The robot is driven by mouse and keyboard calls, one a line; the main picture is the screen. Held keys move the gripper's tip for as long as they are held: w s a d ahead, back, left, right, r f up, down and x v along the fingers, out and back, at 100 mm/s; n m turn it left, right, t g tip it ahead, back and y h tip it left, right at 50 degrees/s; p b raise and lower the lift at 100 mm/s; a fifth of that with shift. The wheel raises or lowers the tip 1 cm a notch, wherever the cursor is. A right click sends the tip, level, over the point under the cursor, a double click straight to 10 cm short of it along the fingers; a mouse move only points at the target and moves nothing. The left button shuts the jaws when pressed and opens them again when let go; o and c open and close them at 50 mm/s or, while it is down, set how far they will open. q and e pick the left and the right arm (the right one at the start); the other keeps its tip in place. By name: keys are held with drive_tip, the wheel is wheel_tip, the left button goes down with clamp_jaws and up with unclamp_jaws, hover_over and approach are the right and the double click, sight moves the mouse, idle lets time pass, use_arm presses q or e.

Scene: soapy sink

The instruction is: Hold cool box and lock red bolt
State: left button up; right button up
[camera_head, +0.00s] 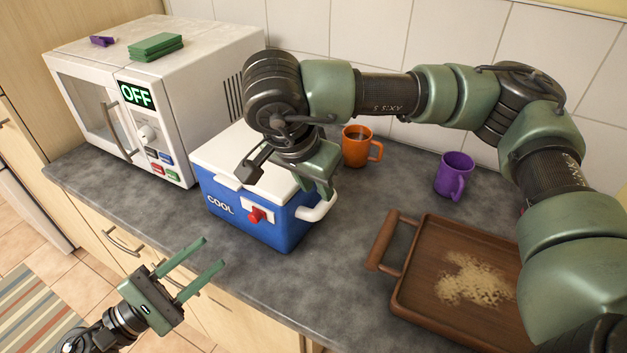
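The cool box (236,217) is blue with a white lid, a "COOL" label and a white handle at its right end. It stands on the counter in front of the microwave. The red bolt (257,215) is on its front face, toward the right. My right gripper (322,186) reaches down over the lid's right side, close to the handle. My arm hides part of the lid, and I cannot tell whether the fingers touch the box or are closed. My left gripper (214,252) is open and empty, in front of and below the box, its fingers pointing up and right.
A white microwave (205,90) reading "OFF" stands behind left, with a green sponge (155,47) and a purple item (102,41) on top. An orange mug (355,149) and purple mug (452,177) stand behind. A wooden tray (425,308) with crumbs lies right.

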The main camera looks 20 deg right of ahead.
sight(323, 203)
drive_tip(key=x, duration=0.6)
drive_tip(key=shift+f, duration=0.15)
clamp_jaws()
idle(1.5)
drive_tip(key=o, duration=0.5)
unclamp_jaws()
